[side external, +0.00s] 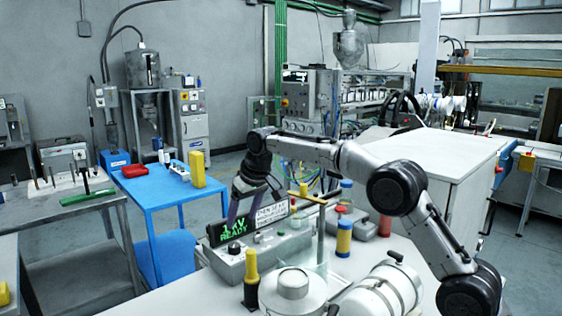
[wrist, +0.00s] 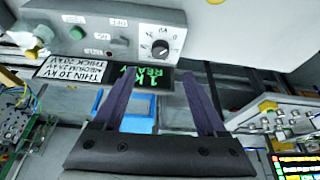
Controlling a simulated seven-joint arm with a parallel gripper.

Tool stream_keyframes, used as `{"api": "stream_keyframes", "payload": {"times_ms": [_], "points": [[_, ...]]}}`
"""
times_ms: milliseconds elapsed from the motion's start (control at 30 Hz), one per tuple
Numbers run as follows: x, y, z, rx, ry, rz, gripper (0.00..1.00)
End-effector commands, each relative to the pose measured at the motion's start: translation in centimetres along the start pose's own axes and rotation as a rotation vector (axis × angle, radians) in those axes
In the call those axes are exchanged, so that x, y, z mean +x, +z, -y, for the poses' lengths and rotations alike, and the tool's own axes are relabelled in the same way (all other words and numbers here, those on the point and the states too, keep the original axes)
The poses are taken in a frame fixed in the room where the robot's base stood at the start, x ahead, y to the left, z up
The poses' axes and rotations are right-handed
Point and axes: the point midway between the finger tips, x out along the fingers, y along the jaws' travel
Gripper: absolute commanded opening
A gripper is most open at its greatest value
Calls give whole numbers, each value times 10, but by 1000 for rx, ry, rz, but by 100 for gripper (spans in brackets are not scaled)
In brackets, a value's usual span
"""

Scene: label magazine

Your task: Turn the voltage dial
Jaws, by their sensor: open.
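The grey control box (side external: 258,258) stands on the near table. Its black voltage dial (side external: 234,248) is on the front, below a display (side external: 231,230) with green text reading 1 kV READY. In the wrist view the dial (wrist: 160,47) is a round black knob with a white mark, inside a printed scale, near the top centre. The display (wrist: 150,78) is just below it there, upside down. My gripper (wrist: 157,68) is open and empty, its two purple-grey fingers on either side of the display, near the dial. In the side view my gripper (side external: 254,203) is above the box.
A label (wrist: 72,62) lists thin, medium and thick kV values. Other switches (wrist: 120,42) sit beside the dial. A yellow-topped black post (side external: 251,280), a round metal pot (side external: 288,288) and a thin yellow-topped stand (side external: 320,225) crowd the table. A blue table (side external: 160,190) stands behind left.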

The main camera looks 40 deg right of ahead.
Motion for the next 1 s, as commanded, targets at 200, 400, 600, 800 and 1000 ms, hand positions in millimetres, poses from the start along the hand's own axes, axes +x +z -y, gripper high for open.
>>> {"api": "stream_keyframes", "payload": {"times_ms": [200, 400, 600, 800, 1000], "points": [[-41, -2, -1, 1, 0, -14, 74], [-76, -6, -7, 10, 0, -67, 74], [-112, -1, -12, 17, 1, -103, 74], [-145, 12, -16, 23, 2, -129, 74], [-172, 28, -21, 29, 3, -147, 74]]}}
